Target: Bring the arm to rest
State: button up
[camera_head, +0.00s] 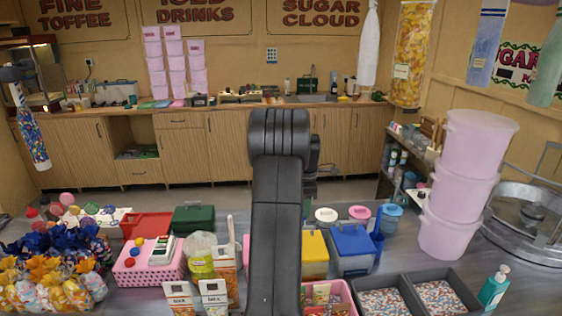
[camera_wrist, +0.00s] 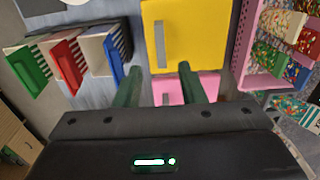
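My gripper (camera_wrist: 158,80) shows in the wrist view. Its two dark fingers stand well apart with nothing held between them, above the grey counter. A yellow box (camera_wrist: 182,30) lies just beyond the fingertips, and a pink thing (camera_wrist: 205,82) shows partly behind the fingers. In the head view my arm rises through the middle of the picture and hides part of the counter; the gripper itself cannot be made out there.
Green (camera_wrist: 28,65), red (camera_wrist: 66,60) and blue-edged (camera_wrist: 104,50) striped items stand left of the fingers. A pink basket (camera_wrist: 243,62) of packets is at right. In the head view, stacked pink tubs (camera_head: 463,185), grey trays (camera_head: 400,280) and wrapped sweets (camera_head: 60,270) crowd the counter.

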notch_tip(320, 180, down, 10)
jog(key=b, duration=0.4)
jog(key=shift+f, duration=0.15)
jog(key=shift+s, duration=0.1)
